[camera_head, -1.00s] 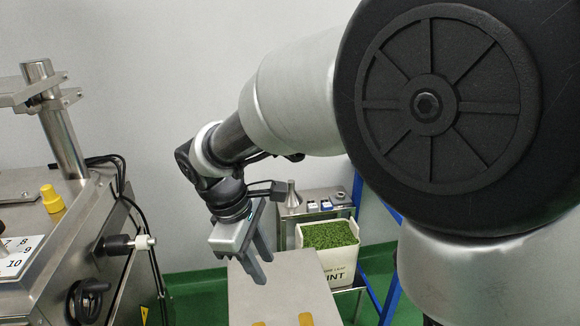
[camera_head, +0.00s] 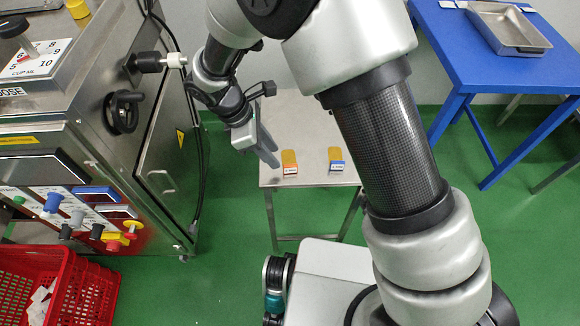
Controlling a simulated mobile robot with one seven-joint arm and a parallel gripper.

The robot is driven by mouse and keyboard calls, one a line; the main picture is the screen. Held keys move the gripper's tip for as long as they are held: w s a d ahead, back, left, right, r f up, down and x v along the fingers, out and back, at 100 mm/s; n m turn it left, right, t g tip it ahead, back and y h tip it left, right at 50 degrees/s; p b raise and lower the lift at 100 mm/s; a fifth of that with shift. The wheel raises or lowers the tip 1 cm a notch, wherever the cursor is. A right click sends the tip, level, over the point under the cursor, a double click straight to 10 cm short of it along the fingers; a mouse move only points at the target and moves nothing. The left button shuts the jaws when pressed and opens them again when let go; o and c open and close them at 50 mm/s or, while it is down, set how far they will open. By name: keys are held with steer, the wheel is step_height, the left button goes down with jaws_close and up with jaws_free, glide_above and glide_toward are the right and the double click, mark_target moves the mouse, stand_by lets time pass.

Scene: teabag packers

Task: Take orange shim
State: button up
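A small steel table holds two shim-like pieces with amber tops. The left one (camera_head: 289,160) has an orange label at its front edge and appears to be the orange shim. The right one (camera_head: 335,155) has a blue label. Both lie flat near the table's front edge. My gripper (camera_head: 274,156) points down just left of the orange-labelled piece, over the table's left side. Its two fingers look apart with nothing between them. I cannot tell its exact height above the table.
A steel machine (camera_head: 160,110) with a handwheel (camera_head: 123,111) and control knobs stands close on the left. A red crate (camera_head: 75,295) is at the lower left. A blue table (camera_head: 455,60) with a metal tray (camera_head: 508,28) is at the right. Green floor between is clear.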

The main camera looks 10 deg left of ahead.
mark_target(285, 166)
steer(key=b+x, duration=0.1)
steer(key=x, duration=0.5)
steer(key=shift+w+d+f, duration=0.1)
steer(key=shift+d, duration=0.2)
jaws_close()
